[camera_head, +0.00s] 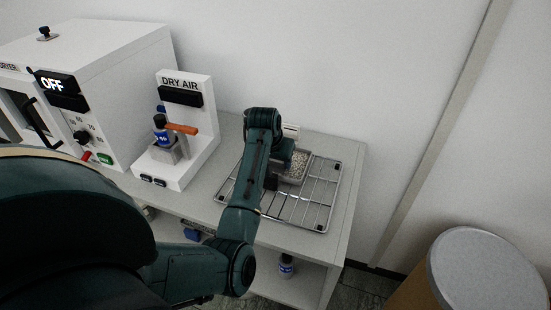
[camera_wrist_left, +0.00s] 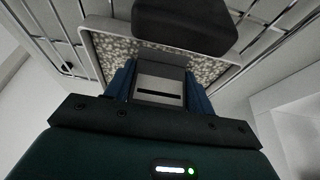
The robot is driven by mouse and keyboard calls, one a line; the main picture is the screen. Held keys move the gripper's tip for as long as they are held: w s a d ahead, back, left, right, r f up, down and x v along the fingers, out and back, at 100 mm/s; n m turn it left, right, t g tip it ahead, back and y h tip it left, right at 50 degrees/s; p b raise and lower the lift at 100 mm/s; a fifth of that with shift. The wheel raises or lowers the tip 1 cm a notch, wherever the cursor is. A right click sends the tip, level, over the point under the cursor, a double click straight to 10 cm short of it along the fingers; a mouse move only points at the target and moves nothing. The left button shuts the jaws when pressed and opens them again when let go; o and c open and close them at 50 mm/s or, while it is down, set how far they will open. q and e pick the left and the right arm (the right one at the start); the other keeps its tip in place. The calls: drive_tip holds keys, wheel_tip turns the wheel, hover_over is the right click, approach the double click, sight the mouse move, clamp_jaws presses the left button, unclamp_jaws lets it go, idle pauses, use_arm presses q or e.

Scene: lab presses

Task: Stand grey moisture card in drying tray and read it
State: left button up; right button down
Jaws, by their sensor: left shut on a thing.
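My left gripper (camera_wrist_left: 158,82) is shut on the grey moisture card (camera_wrist_left: 160,98), between its blue fingers in the left wrist view. The card shows a dark horizontal bar on its face; I cannot make out a reading. The drying tray (camera_wrist_left: 92,52) is a shallow metal tray of pale granules behind the card. In the head view the tray (camera_head: 301,178) lies partly under my left gripper (camera_head: 282,163), which largely hides the card. I cannot tell whether the card touches the granules. My right gripper is not in view.
The tray sits on a wire rack (camera_head: 323,205) on the bench. Left of it stand a DRY AIR station (camera_head: 196,125) with a blue bottle (camera_head: 161,135) and orange handle, and a white oven (camera_head: 110,60) reading OFF. A drum (camera_head: 490,262) stands at right.

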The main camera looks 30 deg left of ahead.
use_arm(q)
drive_tip(key=shift+f, duration=0.1)
drive_tip(key=shift+f, duration=0.1)
drive_tip(key=o, duration=1)
drive_tip(key=shift+c, duration=0.2)
drive_tip(key=shift+r, duration=0.3)
drive_tip(key=v, duration=1.2)
drive_tip(key=shift+b, duration=0.3)
drive_tip(key=shift+s+f, duration=0.15)
